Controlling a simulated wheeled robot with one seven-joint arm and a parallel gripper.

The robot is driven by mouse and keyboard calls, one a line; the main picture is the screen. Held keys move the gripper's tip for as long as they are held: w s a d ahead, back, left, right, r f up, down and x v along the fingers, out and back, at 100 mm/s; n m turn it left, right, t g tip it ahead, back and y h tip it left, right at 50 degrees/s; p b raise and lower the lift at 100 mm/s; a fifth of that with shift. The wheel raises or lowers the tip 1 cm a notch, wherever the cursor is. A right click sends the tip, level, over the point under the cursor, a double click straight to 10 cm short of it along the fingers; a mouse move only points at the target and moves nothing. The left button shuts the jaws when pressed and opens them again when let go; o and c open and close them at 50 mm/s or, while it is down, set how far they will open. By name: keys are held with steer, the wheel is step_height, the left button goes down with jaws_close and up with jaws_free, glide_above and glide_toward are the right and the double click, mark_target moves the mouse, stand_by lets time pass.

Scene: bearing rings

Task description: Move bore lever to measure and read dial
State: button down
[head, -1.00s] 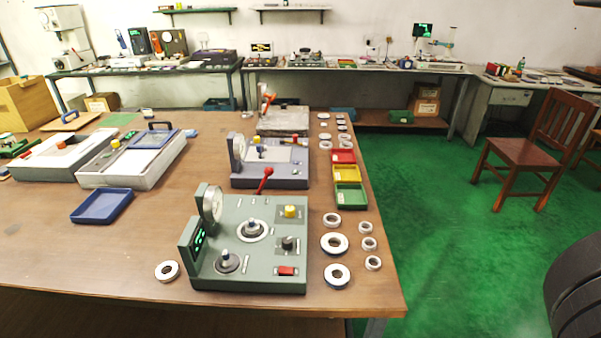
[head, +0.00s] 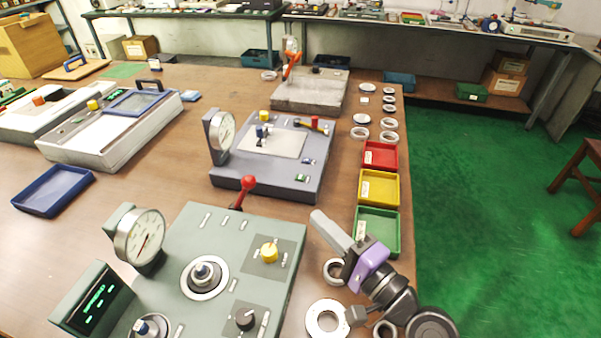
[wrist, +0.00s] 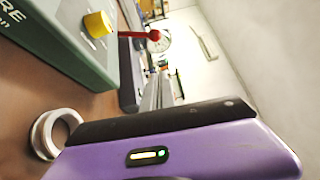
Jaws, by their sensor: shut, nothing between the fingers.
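The green gauge station (head: 225,232) stands at the front of the table with a round dial (head: 140,238) at its back left. The dial's numbers are too small to read. A lever with a red knob (head: 247,184) rises at the station's back edge and leans slightly right. The knob also shows in the wrist view (wrist: 154,35). I cannot tell whether this is the bore lever. My gripper (head: 318,218) is shut and empty, right of the station, apart from the red knob. Its pale fingers point back and left.
A blue-grey gauge station (head: 285,178) with its own dial (head: 222,131) stands behind. Red (head: 380,156), yellow (head: 379,187) and green (head: 390,236) trays line the right edge. Rings (head: 326,318) lie under and near my arm. A yellow knob (head: 269,252) stands on the green station.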

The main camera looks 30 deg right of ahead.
steer(key=shift+a+f, duration=0.1)
steer(key=shift+a, duration=0.05)
stand_by(0.3)
steer(key=shift+w+a+r+p, duration=0.15)
steer(key=shift+w+a+p, duration=0.65)
steer(key=shift+w, duration=1.2)
steer(key=shift+w+a+r+p, duration=0.2)
steer(key=shift+w+a+p, duration=0.65)
steer(key=shift+w, duration=1.2)
steer(key=shift+w+a+r+p, duration=0.15)
steer(key=shift+w+a+p, duration=0.65)
steer(key=shift+w, duration=1.2)
steer(key=shift+r, duration=0.1)
